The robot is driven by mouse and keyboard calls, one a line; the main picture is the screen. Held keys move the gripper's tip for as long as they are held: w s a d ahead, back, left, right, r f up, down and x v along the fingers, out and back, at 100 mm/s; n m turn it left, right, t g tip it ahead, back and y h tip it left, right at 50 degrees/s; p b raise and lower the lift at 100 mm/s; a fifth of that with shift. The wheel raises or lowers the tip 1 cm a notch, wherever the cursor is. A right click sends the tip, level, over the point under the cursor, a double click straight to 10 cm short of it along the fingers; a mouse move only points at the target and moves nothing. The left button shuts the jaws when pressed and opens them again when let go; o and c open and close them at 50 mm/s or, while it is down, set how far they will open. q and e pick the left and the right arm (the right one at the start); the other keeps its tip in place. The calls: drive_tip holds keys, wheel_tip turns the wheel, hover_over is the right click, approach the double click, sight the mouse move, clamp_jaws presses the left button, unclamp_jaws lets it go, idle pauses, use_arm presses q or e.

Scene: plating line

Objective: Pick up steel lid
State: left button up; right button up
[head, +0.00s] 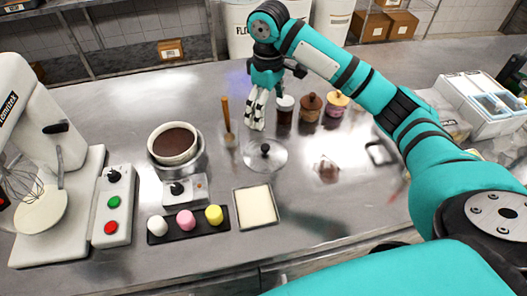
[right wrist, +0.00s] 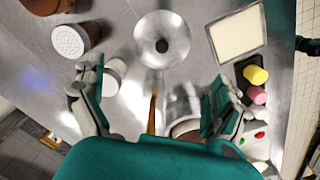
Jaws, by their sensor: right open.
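The steel lid (head: 253,160) is a shiny round disc with a black knob (head: 265,148), lying on the steel counter in the middle of the head view. The lid also shows at the top centre of the right wrist view (right wrist: 147,30), knob facing the camera. My right gripper (head: 256,118) is above the counter, just behind the lid in the head view and apart from it. In the right wrist view its two fingers (right wrist: 155,98) are spread wide with nothing held between them. My left gripper is not in view.
A wooden-handled tool (head: 226,112) stands left of the gripper, near a bowl of dark brown filling (head: 153,151). Several lidded jars (head: 310,108) stand close on its right. A cream-filled square tray (head: 240,214) and a black tray of coloured pieces (head: 172,237) lie in front.

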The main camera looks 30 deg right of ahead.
drive_tip(key=p, duration=0.1)
hover_over(266, 147)
drive_tip(key=f, duration=0.6)
drive_tip(key=shift+w+d, duration=0.1)
drive_tip(key=shift+d, duration=0.15)
wheel_tip(266, 147, down, 4)
drive_tip(key=shift+r+p, duration=0.1)
drive_tip(key=shift+p, duration=0.4)
drive_tip(key=shift+a+f, duration=0.1)
drive_tip(key=shift+f, duration=0.4)
drive_tip(key=f+p, duration=0.1)
drive_tip(key=f, duration=0.1)
drive_tip(key=f+p, duration=0.1)
drive_tip(key=f, duration=0.1)
drive_tip(key=shift+a+f, duration=0.2)
drive_tip(key=shift+f, duration=0.3)
drive_tip(key=c, duration=1.5)
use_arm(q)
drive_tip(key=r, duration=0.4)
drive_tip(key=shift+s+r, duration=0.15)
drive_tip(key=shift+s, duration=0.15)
use_arm(e)
clamp_jaws()
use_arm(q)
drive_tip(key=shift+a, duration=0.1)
